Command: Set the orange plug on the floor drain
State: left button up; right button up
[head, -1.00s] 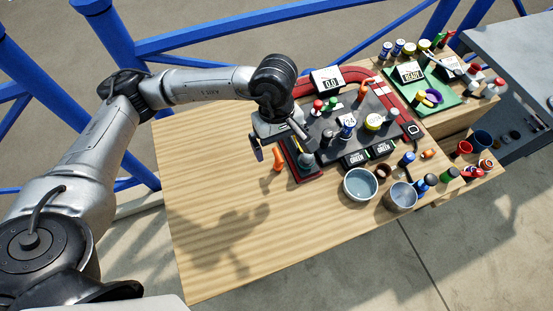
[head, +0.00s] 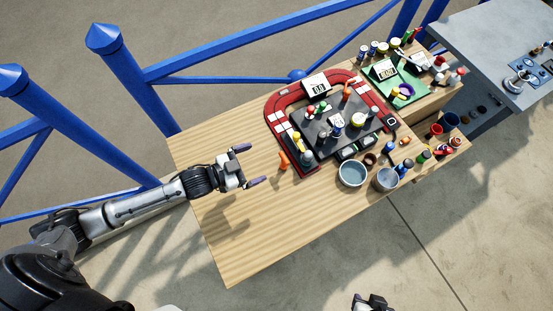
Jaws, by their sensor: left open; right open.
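A small upright orange piece (head: 284,160) stands on the wooden table by the left corner of the red-edged grey board (head: 322,132). A second orange piece (head: 347,89) stands at the far side of the board. I cannot tell which of them is the plug. The floor drain cannot be made out among the small parts on the board. My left gripper (head: 248,165) is open and empty, left of the nearer orange piece and apart from it, with its fingers pointing toward it. My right gripper (head: 372,301) shows only partly at the bottom edge, away from the table.
A pale bowl (head: 352,174) and a grey metal cup (head: 387,180) stand at the table's front edge. Several small bottles and cups crowd the right end. A green tray (head: 403,88) lies at the back right. The table's left and front-left are clear.

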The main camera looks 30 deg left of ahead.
aim_at(283, 158)
pick_arm(q)
jog(key=shift+w+d+f+n+g+y, duration=0.2)
jog(key=shift+w+d+f+n, duration=0.15)
jog(key=shift+w+d+f, duration=0.95)
jog(key=shift+w+d+f+n+g+y, duration=0.15)
jog(key=shift+w+d+f+n, duration=0.25)
jog(key=shift+w+d+f, duration=0.9)
jog(key=shift+w+d+f+n+g+y, duration=0.1)
jog(key=shift+w+d+f+n+y, duration=0.4)
jog(key=shift+w, duration=1.3)
jog(key=shift+d+f+h, duration=0.1)
jog(key=shift+f+h, duration=0.15)
jog(key=shift+f, duration=0.05)
jog(key=shift+c, duration=0.2)
jog(key=c, duration=1.1)
jog(key=shift+o, duration=0.2)
jog(key=shift+r, duration=0.1)
